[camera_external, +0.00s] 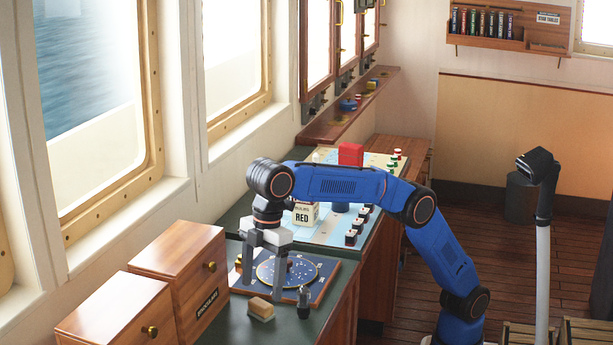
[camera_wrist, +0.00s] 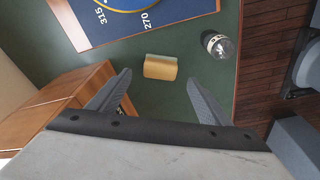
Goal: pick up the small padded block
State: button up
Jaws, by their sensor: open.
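The small padded block (camera_external: 261,309) is tan with a pale layer and lies on the green counter top near its front end. In the wrist view the block (camera_wrist: 160,67) sits ahead of my gripper (camera_wrist: 158,92), roughly centred between the two fingers and beyond their tips. My gripper (camera_external: 262,288) is open and empty, pointing down above the counter. In the external view it is over the blue star chart board, slightly behind the block. Nothing covers the block in either view.
The blue round-dial board (camera_external: 324,285) lies behind the block. A small dark glass-topped item (camera_wrist: 218,45) stands to the block's right. Wooden drawer boxes (camera_external: 184,262) stand to the left. The counter's edge is close on the right.

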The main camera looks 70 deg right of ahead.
aim_at(261, 302)
jog(key=shift+w+a+f, duration=0.1)
jog(key=shift+a+f, duration=0.1)
jog(key=shift+f, duration=1.35)
jog(key=shift+w+a+f, duration=0.1)
jog(key=shift+a+f, duration=0.1)
jog(key=shift+f, duration=1.3)
jog(key=shift+c, duration=0.4)
jog(key=c, duration=1.1)
